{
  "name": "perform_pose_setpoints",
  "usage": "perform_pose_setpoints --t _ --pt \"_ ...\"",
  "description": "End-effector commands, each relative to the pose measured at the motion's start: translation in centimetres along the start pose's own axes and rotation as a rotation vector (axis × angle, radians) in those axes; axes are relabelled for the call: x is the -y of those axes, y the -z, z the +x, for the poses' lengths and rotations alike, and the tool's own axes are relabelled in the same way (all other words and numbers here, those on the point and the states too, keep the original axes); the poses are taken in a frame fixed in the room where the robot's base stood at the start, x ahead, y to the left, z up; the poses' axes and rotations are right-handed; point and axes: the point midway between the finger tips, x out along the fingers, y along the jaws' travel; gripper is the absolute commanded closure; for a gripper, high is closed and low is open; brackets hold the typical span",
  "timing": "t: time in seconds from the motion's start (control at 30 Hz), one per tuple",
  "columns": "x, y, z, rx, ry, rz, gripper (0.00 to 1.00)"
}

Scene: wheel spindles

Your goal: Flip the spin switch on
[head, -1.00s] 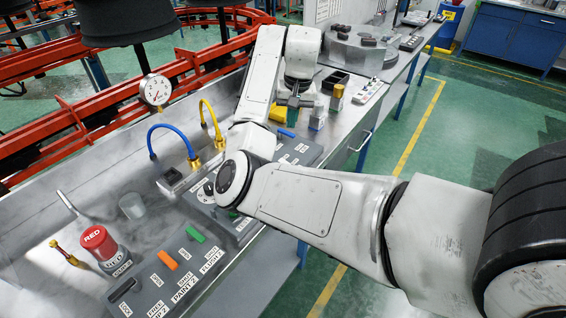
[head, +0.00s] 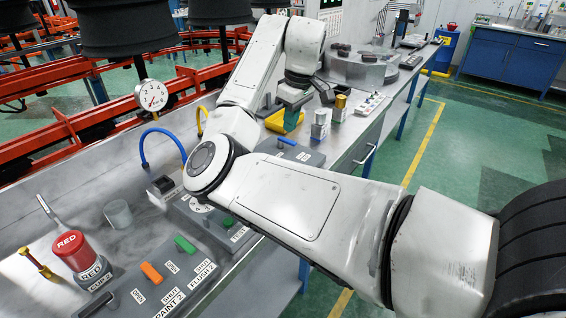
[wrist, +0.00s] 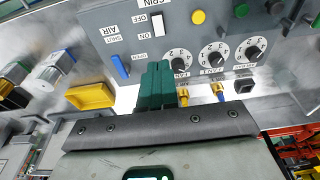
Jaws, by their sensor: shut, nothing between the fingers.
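The spin switch (wrist: 157,23) is a small white rocker on the grey panel (wrist: 100,22), beside the labels SPIN and OFF in the wrist view. Which way it is tipped I cannot tell. I cannot make it out in the head view, where my arm covers part of the panel. My gripper (wrist: 158,80) has its green fingers together and empty, in front of the panel and below the switch in the wrist view. The fingers look apart from the switch. My gripper also shows in the head view (head: 292,117), above the bench.
A blue air lever (wrist: 120,67) is left of my fingers, with a yellow tray (wrist: 91,96) further left. Numbered black dials (wrist: 211,56) and a yellow button (wrist: 198,17) are to the right. Two small canisters (head: 319,125) stand on the bench near my gripper.

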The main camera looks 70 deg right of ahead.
Motion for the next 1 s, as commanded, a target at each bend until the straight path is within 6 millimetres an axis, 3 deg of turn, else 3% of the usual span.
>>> perform_pose_setpoints --t 0.27,0.8,1.0 --pt "0.0 -0.1 1.3 0.003 -0.001 0.001 1.0" --pt "0.1 0.0 10.9 0.001 0.002 0.001 1.0" --pt "0.0 0.0 13.3 0.0 0.001 0.001 1.0"
